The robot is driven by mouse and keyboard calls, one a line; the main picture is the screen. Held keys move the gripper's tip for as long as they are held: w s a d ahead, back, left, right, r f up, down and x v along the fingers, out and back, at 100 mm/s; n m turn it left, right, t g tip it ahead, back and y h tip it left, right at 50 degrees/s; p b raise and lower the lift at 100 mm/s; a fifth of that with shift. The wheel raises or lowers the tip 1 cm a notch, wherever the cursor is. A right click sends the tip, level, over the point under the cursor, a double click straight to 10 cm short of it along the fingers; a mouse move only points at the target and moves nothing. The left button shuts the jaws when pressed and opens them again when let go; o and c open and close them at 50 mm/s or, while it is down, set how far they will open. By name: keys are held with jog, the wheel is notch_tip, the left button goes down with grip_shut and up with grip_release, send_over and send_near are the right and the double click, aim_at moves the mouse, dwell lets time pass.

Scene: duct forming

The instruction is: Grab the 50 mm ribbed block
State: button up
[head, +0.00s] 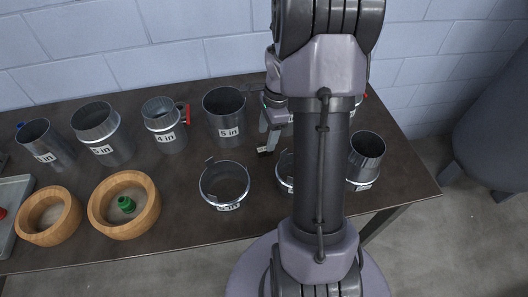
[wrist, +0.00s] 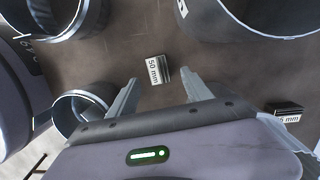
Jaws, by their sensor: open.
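The ribbed block labelled 50 mm (wrist: 156,70) lies on the dark table in the wrist view, its white label facing the camera and its dark ribbed side to the right. My gripper (wrist: 160,78) is open, with one finger on each side of the block's near end in the picture; I cannot tell whether they touch it. In the head view my gripper (head: 269,138) points down at the table. A small block with a white label (head: 264,150) shows by its fingertips, too small to read.
Metal ducts, including the 5 in one (head: 225,118), and a low ring (head: 224,184) stand around my gripper. Two wooden bowls (head: 150,212) (head: 72,222) are at the left.

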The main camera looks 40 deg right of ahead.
aim_at(264, 146)
jog(key=f+b, duration=0.1)
jog(key=f, duration=0.1)
jog(key=a+f+b, duration=0.1)
jog(key=f, duration=0.1)
jog(key=shift+w+f, duration=0.1)
jog(key=shift+f, duration=0.1)
jog(key=shift+r, duration=0.15)
jog(key=shift+c, duration=0.5)
grip_shut()
